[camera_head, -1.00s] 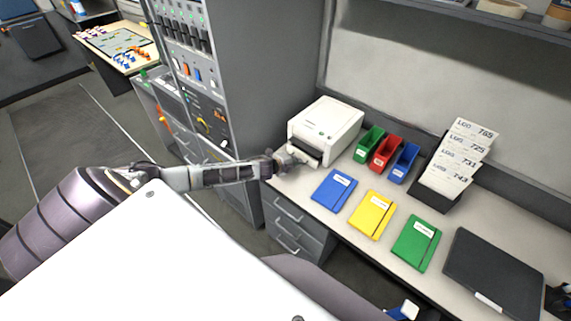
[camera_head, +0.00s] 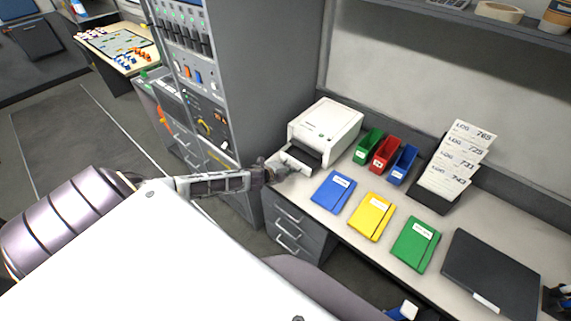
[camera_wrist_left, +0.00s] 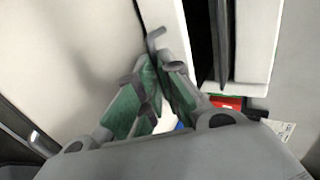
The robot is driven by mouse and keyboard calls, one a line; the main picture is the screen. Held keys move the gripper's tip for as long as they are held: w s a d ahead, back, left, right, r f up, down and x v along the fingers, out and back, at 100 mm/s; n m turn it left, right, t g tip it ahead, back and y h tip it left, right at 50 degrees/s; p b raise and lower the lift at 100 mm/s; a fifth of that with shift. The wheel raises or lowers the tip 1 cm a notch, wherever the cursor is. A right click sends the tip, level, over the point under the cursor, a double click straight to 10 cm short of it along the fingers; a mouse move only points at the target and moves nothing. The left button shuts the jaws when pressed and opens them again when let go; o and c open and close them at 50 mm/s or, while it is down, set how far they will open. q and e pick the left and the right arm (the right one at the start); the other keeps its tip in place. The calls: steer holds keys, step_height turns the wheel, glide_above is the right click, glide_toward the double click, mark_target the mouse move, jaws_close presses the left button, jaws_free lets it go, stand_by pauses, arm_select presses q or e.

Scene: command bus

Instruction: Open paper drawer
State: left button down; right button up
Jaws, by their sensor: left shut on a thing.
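A white printer (camera_head: 328,124) stands on the desk against the back wall. Its paper drawer (camera_head: 297,159) is pulled partly out of the front, and a dark gap shows between its front and the printer body. My left gripper (camera_head: 279,167) is at the drawer's front. In the left wrist view, the two green-padded fingers (camera_wrist_left: 158,92) are closed together at the white drawer front (camera_wrist_left: 166,22). The exact grip point is partly hidden by the fingers. My right gripper is not in view.
Blue (camera_head: 334,191), yellow (camera_head: 371,214) and green (camera_head: 416,243) notebooks lie on the desk in front of the printer. Green, red and blue bins (camera_head: 403,164) stand right of it. A tall grey cabinet (camera_head: 240,70) stands to the left.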

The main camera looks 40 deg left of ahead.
arm_select(q)
steer(key=shift+s+f, duration=0.1)
steer(key=shift+s, duration=0.55)
steer(key=shift+s, duration=0.15)
steer(key=shift+s+a+p, duration=0.2)
steer(key=shift+s+p, duration=0.45)
steer(key=shift+s, duration=1.5)
steer(key=shift+s+a+p, duration=0.1)
steer(key=shift+s+p, duration=0.3)
steer(key=shift+s, duration=1.05)
steer(key=shift+s+a, duration=0.1)
steer(key=shift+s, duration=1.05)
steer(key=shift+p, duration=0.3)
